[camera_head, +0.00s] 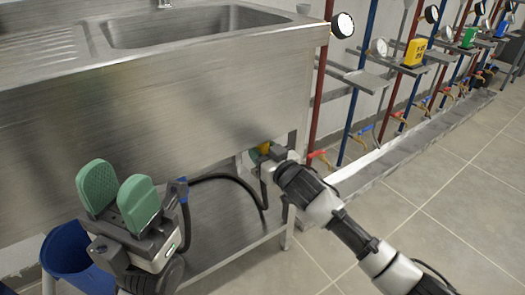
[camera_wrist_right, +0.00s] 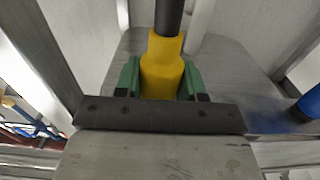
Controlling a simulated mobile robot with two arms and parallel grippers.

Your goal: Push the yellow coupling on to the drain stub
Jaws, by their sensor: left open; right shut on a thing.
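The yellow coupling (camera_wrist_right: 163,48) sits between the green fingers of my right gripper (camera_wrist_right: 161,80) in the right wrist view, which are shut on it. A dark hose or tube (camera_wrist_right: 168,14) meets its far end. In the head view only a small yellow patch of the coupling (camera_head: 264,147) shows under the sink's front, beside my right gripper (camera_head: 268,158). I cannot make out the drain stub for certain in either view. My left gripper (camera_head: 117,182) is open and empty, with green pads, in front of the sink at the lower left.
The steel sink (camera_head: 150,100) overhangs the work area, with a lower shelf (camera_head: 225,235) and legs below. A black hose (camera_head: 235,180) curves under it. A blue bucket (camera_head: 68,255) stands at lower left. Pipes with gauges and valves line the wall at right; the tiled floor (camera_head: 450,200) is clear.

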